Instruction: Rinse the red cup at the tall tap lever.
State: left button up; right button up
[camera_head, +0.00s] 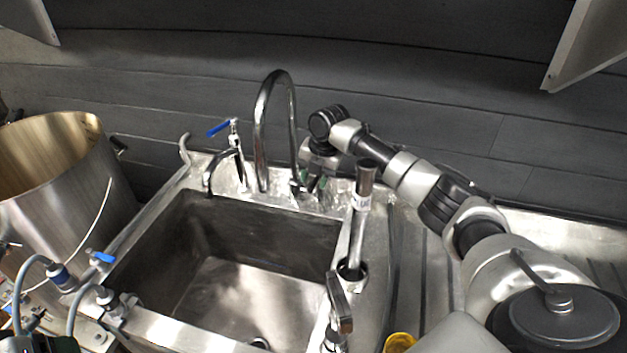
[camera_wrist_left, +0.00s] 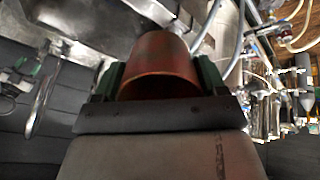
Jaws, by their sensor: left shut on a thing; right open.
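The red cup (camera_wrist_left: 160,65) is between the green-padded fingers of my left gripper (camera_wrist_left: 157,80) in the left wrist view, and the gripper is shut on it. The cup and this gripper do not show in the head view. The tall tap (camera_head: 262,130) is a chrome gooseneck behind the sink (camera_head: 225,285). My right gripper (camera_head: 312,184) is open, just right of the tall tap's base, with its fingers pointing down. The tap lever there is small and partly hidden by the fingers; I cannot tell whether they touch it. No water stream is visible.
A smaller tap with a blue lever (camera_head: 220,127) stands left of the tall tap. A large steel pot (camera_head: 70,190) is at the left. An upright pipe (camera_head: 358,220) stands right of the sink. A yellow object (camera_head: 399,342) is at the bottom edge. The basin looks empty.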

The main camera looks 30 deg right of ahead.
jog(key=shift+w+a+f, duration=0.1)
jog(key=shift+a+f, duration=0.05)
jog(key=shift+f, duration=0.85)
grip_shut()
